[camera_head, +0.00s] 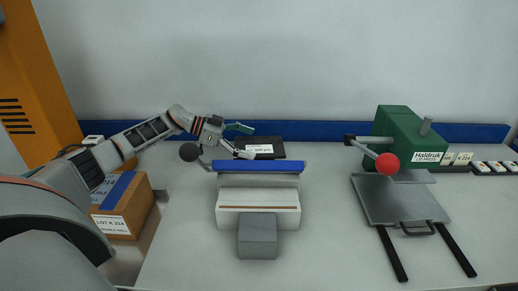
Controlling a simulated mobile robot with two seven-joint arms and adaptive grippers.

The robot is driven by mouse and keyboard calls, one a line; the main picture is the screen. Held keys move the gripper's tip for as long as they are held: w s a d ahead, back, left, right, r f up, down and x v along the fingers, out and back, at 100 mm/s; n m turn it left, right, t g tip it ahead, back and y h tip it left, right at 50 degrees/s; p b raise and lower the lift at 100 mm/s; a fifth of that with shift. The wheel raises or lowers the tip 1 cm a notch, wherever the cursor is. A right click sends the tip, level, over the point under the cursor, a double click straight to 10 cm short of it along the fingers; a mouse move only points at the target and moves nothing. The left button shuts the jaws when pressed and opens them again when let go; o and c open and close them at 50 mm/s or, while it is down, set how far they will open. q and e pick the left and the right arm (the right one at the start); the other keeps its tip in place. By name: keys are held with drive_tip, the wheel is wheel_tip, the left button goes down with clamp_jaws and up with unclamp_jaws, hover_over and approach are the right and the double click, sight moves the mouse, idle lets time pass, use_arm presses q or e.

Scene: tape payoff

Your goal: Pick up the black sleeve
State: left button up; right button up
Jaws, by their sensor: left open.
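The black sleeve (276,154) appears to be the flat black piece with a white label, lying at the back of the table near the wall. The label's print is too small to read. My left gripper (240,141) is at the sleeve's left end, with its two fingers spread apart. One finger points toward the back and the other toward the front, near the label. I cannot tell whether either finger touches the sleeve. The sleeve's front edge is partly hidden behind the blue bar of the white device. My right gripper is not in view.
A white device with a blue bar (260,166) and a dark ball knob (189,152) stands just in front. A cardboard box (124,222) is left. Table between is clear.

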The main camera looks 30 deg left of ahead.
use_arm(q)
drive_tip(key=c, duration=1)
drive_tip(key=shift+r, duration=0.1)
